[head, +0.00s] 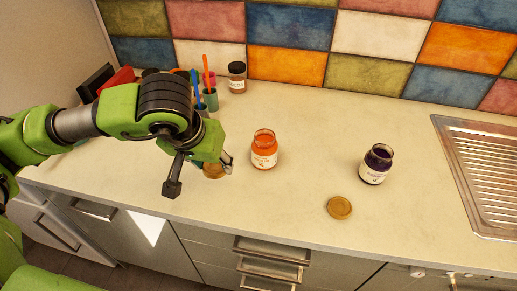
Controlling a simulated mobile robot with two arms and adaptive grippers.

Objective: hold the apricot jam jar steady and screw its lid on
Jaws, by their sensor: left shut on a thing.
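The apricot jam jar (264,152) stands upright and open on the counter, orange inside with a pale label. My left gripper (201,174) is just left of the jar, apart from it. It is shut on a gold-brown lid (213,171), which is partly hidden by the gripper. No gripper touches the jar. My right gripper is not in view.
A dark purple jam jar (374,166) stands open at the right, with another gold lid (339,207) lying near the counter's front edge. A brown-lidded jar (237,77) and a cup with utensils (210,98) stand behind. A metal sink (480,175) is at the far right.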

